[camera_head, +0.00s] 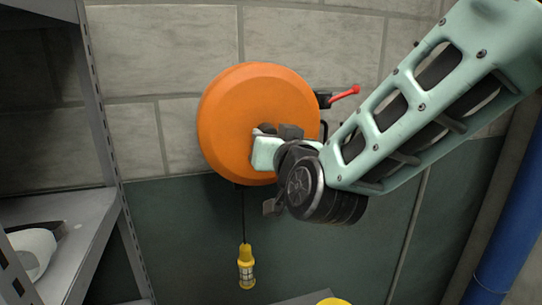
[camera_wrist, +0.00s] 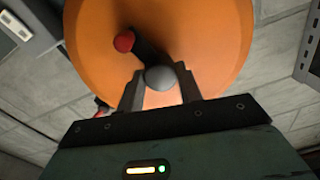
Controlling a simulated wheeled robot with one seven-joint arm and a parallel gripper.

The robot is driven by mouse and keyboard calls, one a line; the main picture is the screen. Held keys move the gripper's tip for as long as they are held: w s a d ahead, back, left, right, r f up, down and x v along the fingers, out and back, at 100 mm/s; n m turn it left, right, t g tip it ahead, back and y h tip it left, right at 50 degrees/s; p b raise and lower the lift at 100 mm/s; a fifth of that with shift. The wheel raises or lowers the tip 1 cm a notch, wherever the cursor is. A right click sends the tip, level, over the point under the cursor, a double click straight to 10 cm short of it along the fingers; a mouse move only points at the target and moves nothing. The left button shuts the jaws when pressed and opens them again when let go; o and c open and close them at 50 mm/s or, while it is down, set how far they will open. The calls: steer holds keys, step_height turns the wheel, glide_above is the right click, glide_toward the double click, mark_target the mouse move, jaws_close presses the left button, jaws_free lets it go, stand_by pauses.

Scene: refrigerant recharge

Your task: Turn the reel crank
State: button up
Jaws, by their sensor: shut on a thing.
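The orange round reel (camera_head: 238,105) is mounted on the wall; its face also fills the upper wrist view (camera_wrist: 205,40). In the wrist view a dark crank arm (camera_wrist: 148,52) runs between a red round knob or cap (camera_wrist: 123,42) and a grey rounded handle (camera_wrist: 160,78). My gripper (camera_wrist: 159,92) is shut on the grey handle, one finger on each side of it. In the head view my gripper (camera_head: 267,140) is in front of the reel's lower right face and hides most of the crank.
A red-tipped lever (camera_head: 345,95) sticks out right of the reel. A yellow caged lamp (camera_head: 246,267) hangs below on a cord. A metal shelf (camera_head: 75,240) with a white object stands left. A blue pipe (camera_head: 508,245) runs at far right.

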steer(key=shift+a+m+b, duration=0.1)
steer(key=shift+m+b, duration=10.4)
steer(key=shift+b, duration=1.65)
steer(key=o, duration=1)
steer(key=shift+s, duration=0.1)
